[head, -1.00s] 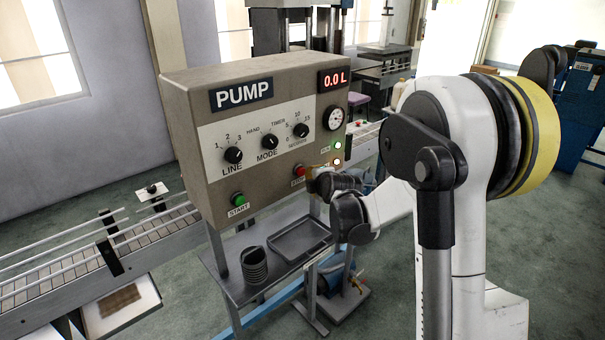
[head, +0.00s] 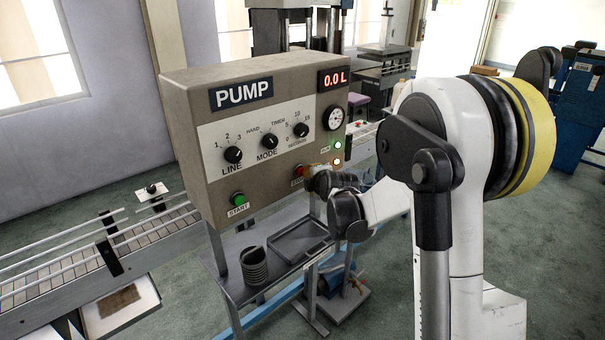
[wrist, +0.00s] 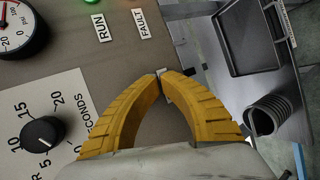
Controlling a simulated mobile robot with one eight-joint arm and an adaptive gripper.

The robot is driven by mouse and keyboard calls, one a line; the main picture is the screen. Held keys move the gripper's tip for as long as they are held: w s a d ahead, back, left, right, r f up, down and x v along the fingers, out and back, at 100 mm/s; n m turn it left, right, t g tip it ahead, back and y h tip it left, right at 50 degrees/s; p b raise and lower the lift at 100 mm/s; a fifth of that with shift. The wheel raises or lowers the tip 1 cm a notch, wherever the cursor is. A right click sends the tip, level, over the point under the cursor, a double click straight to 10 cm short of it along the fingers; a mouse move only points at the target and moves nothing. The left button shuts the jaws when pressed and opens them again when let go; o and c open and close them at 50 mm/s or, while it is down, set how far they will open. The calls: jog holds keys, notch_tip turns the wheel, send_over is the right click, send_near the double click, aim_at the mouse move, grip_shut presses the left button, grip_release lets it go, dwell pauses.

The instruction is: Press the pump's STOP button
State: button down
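The pump's panel box (head: 290,105) stands in the middle of the head view. Its red STOP button (head: 298,170) is low on the front face, with its label partly covered by my gripper. My gripper (head: 309,175) is just right of the button and close to the panel; I cannot tell if it touches. In the wrist view the yellow fingers of my gripper (wrist: 162,73) meet at the tips, shut with nothing seen between them. The STOP button does not show in the wrist view. The green START button (head: 238,199) is lower left.
The MODE knob (head: 269,142) and seconds knob (head: 301,130) sit above the STOP button. Below are a tray (head: 300,240) and a dark ribbed cup (head: 254,266). A conveyor (head: 60,280) runs at the left.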

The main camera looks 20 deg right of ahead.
jog(key=shift+w+a, duration=0.2)
jog(key=shift+w, duration=0.4)
dwell(0.5)
dwell(0.3)
jog(key=shift+s+d+b, duration=0.3)
jog(key=shift+s, duration=0.65)
jog(key=shift+s, duration=0.1)
jog(key=s, duration=0.1)
jog(key=s+d, duration=0.1)
jog(key=s, duration=0.2)
jog(key=shift+s+d+b, duration=0.25)
jog(key=shift+d+b, duration=0.05)
jog(key=shift+d, duration=0.1)
